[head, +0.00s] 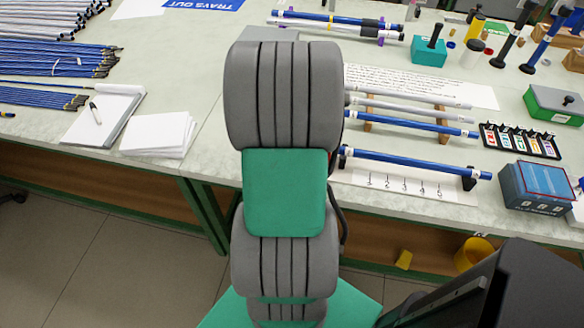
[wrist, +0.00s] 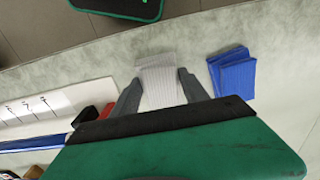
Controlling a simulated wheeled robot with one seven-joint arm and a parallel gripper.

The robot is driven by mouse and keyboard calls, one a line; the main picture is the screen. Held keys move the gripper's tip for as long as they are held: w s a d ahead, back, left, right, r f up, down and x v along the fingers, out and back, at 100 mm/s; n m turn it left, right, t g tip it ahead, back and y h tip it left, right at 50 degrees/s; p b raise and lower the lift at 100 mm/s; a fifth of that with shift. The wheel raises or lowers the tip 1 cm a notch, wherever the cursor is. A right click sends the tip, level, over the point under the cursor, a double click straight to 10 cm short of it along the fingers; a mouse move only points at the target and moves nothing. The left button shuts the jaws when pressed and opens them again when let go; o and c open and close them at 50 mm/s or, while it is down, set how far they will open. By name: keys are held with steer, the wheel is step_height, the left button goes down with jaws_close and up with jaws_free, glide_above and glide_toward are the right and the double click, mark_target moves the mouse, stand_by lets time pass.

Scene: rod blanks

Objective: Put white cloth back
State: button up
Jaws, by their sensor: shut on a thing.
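The white cloth (wrist: 160,68) is a small, ribbed, folded piece in the wrist view, close to the bench edge. My gripper (wrist: 159,84) has one grey finger on each side of it and is shut on it. I cannot tell whether the cloth rests on the bench or is slightly above it. In the head view my own arm hides the gripper and the cloth.
A folded blue cloth (wrist: 232,72) lies just right of the white one in the wrist view. The numbered white strip (head: 405,182) with a blue rod (head: 415,164) lies to the arm's right. White paper stacks (head: 158,133) lie left.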

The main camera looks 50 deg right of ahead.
steer(key=shift+f, duration=0.2)
steer(key=o, duration=1.3)
steer(key=shift+r, duration=0.1)
step_height(320, 180, up, 12)
steer(key=w+a+r+n+t, duration=0.1)
steer(key=w+a+n, duration=0.3)
steer(key=a, duration=0.4)
steer(key=w+a+n, duration=0.3)
steer(key=w+a, duration=0.1)
steer(key=a, duration=0.5)
steer(key=a+n, duration=0.2)
steer(key=a, duration=0.2)
steer(key=a+n+t, duration=0.1)
steer(key=a+n, duration=0.1)
steer(key=a, duration=0.3)
steer(key=s+a+f+n+t, duration=0.1)
steer(key=a+n, duration=0.1)
steer(key=a, duration=0.3)
steer(key=shift+a+n, duration=0.1)
steer(key=shift+n, duration=0.2)
steer(key=shift+r, duration=0.1)
steer(key=shift+r+p, duration=0.35)
steer(key=shift+p, duration=0.05)
